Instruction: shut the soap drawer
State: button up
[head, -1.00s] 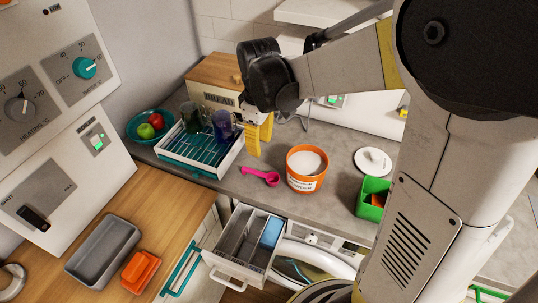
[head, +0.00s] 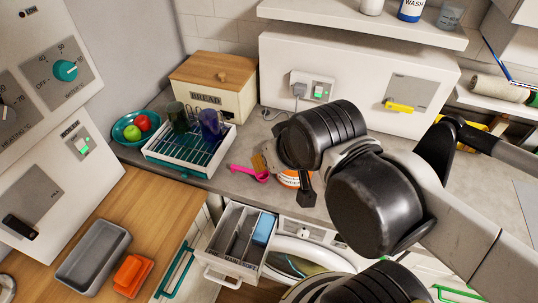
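The soap drawer (head: 226,262) is a light grey tray with dividers and a front handle. It is pulled out from the washing machine (head: 308,232) below the worktop, and a blue block (head: 264,229) sits in its back right compartment. My gripper (head: 268,158) is over the worktop, behind and above the drawer and apart from it. My black wrist joints hide most of it, so its opening does not show. The orange tub (head: 290,180) is mostly hidden behind my arm.
A pink scoop (head: 250,174) lies on the worktop beside the tub. A dish rack (head: 190,150) with cups, a fruit bowl (head: 138,128) and a bread bin (head: 212,80) stand at the left. A wooden counter (head: 150,225) with a grey tray (head: 93,258) borders the drawer's left.

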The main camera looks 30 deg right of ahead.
aim_at(238, 248)
jog(key=u, duration=1)
jog(key=k+j, duration=0.1)
jog(key=j, duration=0.3)
jog(key=k+j+z, duration=0.1)
jog(key=j, duration=0.25)
jog(key=k+j, duration=0.1)
jog(key=j, duration=0.3)
jog(key=k+j, duration=0.15)
jog(key=j, duration=0.25)
jog(key=k+j+z, duration=0.1)
jog(key=j, duration=0.25)
jog(key=k+j, duration=0.1)
jog(key=j, duration=0.3)
